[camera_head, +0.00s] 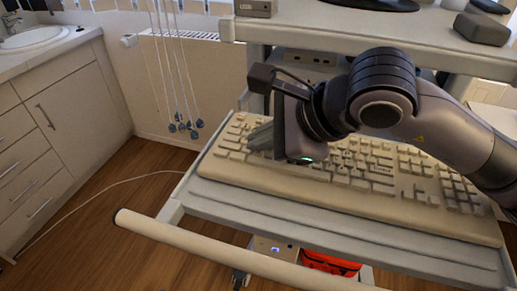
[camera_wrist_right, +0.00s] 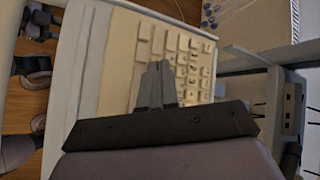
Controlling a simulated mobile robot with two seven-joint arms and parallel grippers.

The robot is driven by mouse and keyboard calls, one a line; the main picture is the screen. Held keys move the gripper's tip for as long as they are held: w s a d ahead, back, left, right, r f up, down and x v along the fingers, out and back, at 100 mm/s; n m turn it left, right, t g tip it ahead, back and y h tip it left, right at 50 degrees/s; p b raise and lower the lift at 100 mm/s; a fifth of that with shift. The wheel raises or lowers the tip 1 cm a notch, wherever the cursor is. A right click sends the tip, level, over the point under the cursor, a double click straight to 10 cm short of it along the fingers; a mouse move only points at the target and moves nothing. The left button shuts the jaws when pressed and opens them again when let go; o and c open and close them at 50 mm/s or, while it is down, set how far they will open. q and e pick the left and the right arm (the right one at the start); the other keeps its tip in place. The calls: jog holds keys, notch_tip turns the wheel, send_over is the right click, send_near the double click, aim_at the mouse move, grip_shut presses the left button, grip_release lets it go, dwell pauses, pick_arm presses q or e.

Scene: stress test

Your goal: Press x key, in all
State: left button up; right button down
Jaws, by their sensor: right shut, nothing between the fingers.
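A beige computer keyboard (camera_head: 360,200) lies on the grey pull-out shelf of a cart in the head view. It also shows in the right wrist view (camera_wrist_right: 125,55). My right gripper (camera_head: 262,138) is over the left part of the keyboard, fingers together and empty. In the right wrist view its fingertips (camera_wrist_right: 157,66) are over the keys, near the left end. I cannot tell whether the tips touch a key. The x key cannot be picked out; the lettering is too small, and the gripper hides several keys. My left gripper is not in view.
A round cart handle (camera_head: 215,250) runs along the front of the shelf. An upper shelf (camera_head: 330,30) overhangs the keyboard at the back. Cords (camera_head: 180,80) hang at the back left. A white cable (camera_head: 95,190) lies on the floor, near a cabinet (camera_head: 60,110).

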aim_at(263, 156)
jog(key=shift+r, duration=0.7)
notch_tip(263, 156, up, 5)
jog(key=shift+p, duration=1.15)
